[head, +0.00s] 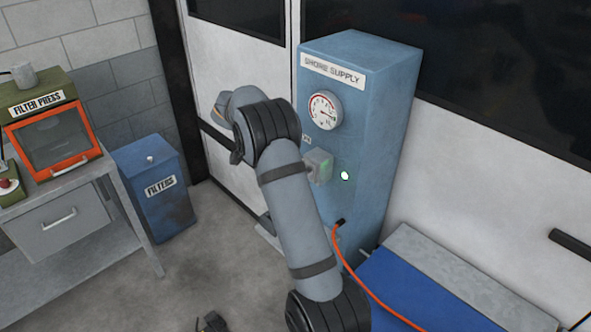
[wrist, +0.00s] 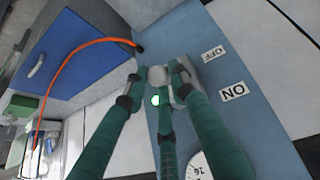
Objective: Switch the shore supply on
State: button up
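The blue shore supply cabinet (head: 384,125) stands right of centre in the head view, with a round gauge (head: 322,110) and a grey switch box (head: 318,165). The switch box also shows in the wrist view (wrist: 186,88), beside an OFF label (wrist: 213,54) and an ON label (wrist: 234,91). A small pale-green lamp (wrist: 155,100) glows near the switch. My gripper (wrist: 157,76) has its green fingers reaching to the switch, with the tips apart around a pale rounded part of it. Contact is unclear. My arm hides the fingers in the head view.
An orange cable (head: 350,268) leaves the cabinet's lower front beside a blue-topped bench (head: 410,295). A blue filters bin (head: 155,190) and a bench with the filter press (head: 50,140) stand at left. The floor between is mostly clear.

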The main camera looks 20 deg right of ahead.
jog(key=o, duration=0.4)
jog(key=shift+w+a, duration=0.15)
jog(key=shift+a, duration=0.05)
jog(key=shift+c, duration=0.2)
jog(key=shift+d, duration=0.1)
jog(key=v, duration=1.2)
jog(key=shift+f, duration=0.1)
